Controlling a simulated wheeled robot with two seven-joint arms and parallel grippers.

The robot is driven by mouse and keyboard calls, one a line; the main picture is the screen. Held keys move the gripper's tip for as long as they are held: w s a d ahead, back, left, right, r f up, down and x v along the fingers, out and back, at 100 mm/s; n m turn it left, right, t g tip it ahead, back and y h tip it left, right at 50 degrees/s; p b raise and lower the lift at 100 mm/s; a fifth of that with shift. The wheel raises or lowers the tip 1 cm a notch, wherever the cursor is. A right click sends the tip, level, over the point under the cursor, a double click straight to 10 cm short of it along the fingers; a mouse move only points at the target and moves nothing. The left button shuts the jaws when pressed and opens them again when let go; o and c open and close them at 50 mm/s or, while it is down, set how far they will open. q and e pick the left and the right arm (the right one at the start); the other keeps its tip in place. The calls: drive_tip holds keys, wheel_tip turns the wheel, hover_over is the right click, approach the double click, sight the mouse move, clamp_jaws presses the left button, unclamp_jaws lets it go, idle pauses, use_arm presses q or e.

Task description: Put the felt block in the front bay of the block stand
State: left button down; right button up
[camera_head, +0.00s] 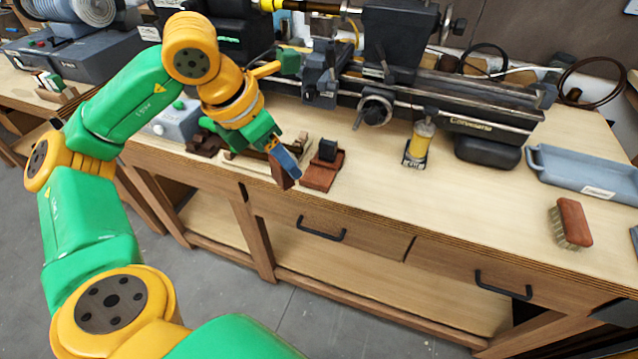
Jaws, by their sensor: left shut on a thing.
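My left gripper (276,148) reaches down over the front of the bench. It is shut on a small block (284,172) with a blue-grey upper part and a brown lower part, which I take to be the felt block. The block hangs tilted near the bench's front edge, just left of a red-brown wooden stand (318,180). That stand, which looks like the block stand, holds a dark block (327,151) toward its back; its front part looks empty. I cannot tell whether the held block touches anything. My right gripper is not in view.
A lathe (400,75) stands behind. Dark brown wooden pieces (205,142) and a grey box (176,122) lie left of the gripper. A yellow-topped bottle (421,140), a blue-grey tray (585,174) and a brush (573,222) are to the right. Bench space right of the stand is clear.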

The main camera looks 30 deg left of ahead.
use_arm(q)
drive_tip(key=a+n+y+b, duration=0.1)
drive_tip(key=a+n+y, duration=0.1)
drive_tip(key=n, duration=0.4)
drive_tip(key=p, duration=0.1)
hover_over(318, 176)
wheel_tip(318, 176, down, 9)
drive_tip(key=shift+f, duration=0.15)
wheel_tip(318, 176, down, 3)
drive_tip(key=shift+r+p, duration=0.1)
drive_tip(key=shift+p, duration=0.7)
drive_tip(key=shift+f, duration=0.45)
drive_tip(key=shift+c, duration=1.5)
unclamp_jaws()
drive_tip(key=shift+r, duration=0.1)
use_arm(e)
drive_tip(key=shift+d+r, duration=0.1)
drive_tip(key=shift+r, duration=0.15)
